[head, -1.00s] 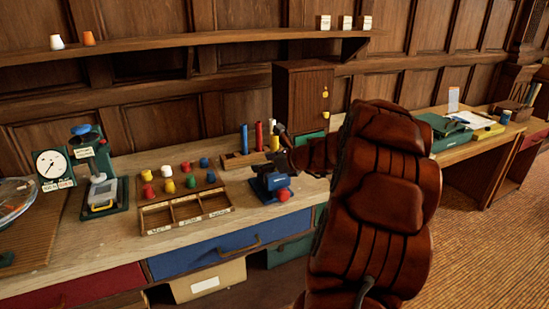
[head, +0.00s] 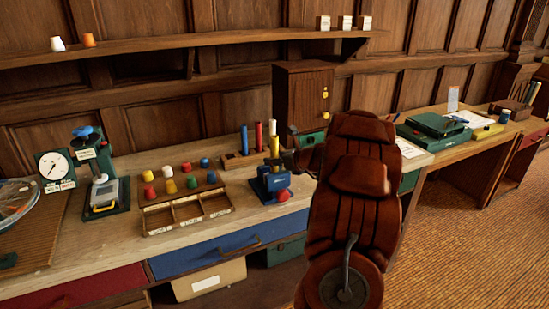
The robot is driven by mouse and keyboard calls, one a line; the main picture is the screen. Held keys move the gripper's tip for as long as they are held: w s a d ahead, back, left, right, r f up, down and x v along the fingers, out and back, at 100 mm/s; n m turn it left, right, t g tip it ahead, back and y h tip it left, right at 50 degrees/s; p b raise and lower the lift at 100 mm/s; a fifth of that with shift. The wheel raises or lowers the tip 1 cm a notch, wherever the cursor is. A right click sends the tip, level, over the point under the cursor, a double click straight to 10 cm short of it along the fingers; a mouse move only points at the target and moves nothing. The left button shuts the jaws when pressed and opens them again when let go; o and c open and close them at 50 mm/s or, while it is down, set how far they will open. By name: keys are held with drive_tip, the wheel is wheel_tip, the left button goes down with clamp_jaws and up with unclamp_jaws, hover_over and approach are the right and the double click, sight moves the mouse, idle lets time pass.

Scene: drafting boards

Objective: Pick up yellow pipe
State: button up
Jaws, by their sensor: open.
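The yellow pipe (head: 274,144) stands upright at the right end of a small wooden rack on the bench. A red pipe (head: 259,137) and a blue pipe (head: 244,140) stand to its left in the same rack. My gripper (head: 289,157) is small and dark in the head view, open, close to the right of the yellow pipe's lower part. My arm hides part of the gripper, and I cannot tell whether a finger touches the pipe.
A blue vise (head: 271,184) stands just in front of the rack. A wooden sorting tray (head: 187,213) with several coloured pegs behind it lies to the left. A wooden cabinet (head: 301,95) stands behind. A shelf (head: 180,48) runs along the wall above.

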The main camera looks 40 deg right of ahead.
drive_tip(key=shift+w+f, duration=0.25)
drive_tip(key=shift+w, duration=0.3)
clamp_jaws()
